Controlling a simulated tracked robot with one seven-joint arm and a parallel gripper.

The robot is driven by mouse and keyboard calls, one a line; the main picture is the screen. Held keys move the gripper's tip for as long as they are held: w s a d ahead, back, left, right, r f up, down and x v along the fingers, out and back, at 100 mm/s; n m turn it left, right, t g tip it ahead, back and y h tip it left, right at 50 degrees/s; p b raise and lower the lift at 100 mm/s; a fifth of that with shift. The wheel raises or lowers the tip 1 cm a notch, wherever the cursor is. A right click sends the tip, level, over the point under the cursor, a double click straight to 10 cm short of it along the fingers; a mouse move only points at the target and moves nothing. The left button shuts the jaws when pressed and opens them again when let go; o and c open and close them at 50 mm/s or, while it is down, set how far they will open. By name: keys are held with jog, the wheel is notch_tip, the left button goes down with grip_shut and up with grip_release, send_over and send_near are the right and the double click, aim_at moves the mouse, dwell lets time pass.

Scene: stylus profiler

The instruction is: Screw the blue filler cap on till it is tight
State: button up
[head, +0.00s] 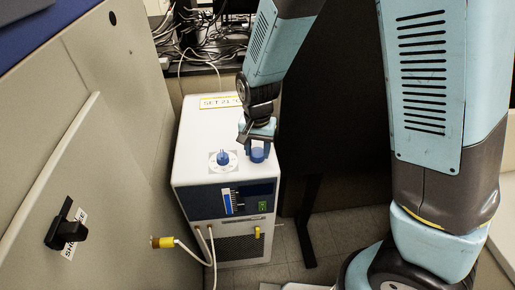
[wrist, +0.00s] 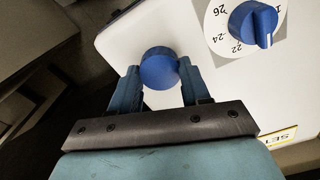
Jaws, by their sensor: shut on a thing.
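The blue filler cap (wrist: 159,69) is round and sits at the top face of the white chiller box, between my fingers in the wrist view. In the head view the cap (head: 257,155) shows low between the fingertips, at the front right of the box top. My gripper (wrist: 158,80) is shut on the cap, one finger on each side, and it points down from above in the head view (head: 258,152). The filler neck under the cap is hidden, so I cannot tell how far the cap is seated.
A blue dial knob (head: 223,158) on a white scale stands just left of the cap; it also shows in the wrist view (wrist: 252,24). The white chiller (head: 196,135) has a front panel with a level gauge (head: 227,202). A grey cabinet (head: 110,120) stands close at left.

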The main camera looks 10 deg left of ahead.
grip_shut()
jog(key=m, duration=0.9)
jog(key=shift+m, duration=0.3)
jog(key=m, duration=0.4)
jog(key=shift+w, duration=0.1)
jog(key=m, duration=0.4)
jog(key=shift+m, duration=0.4)
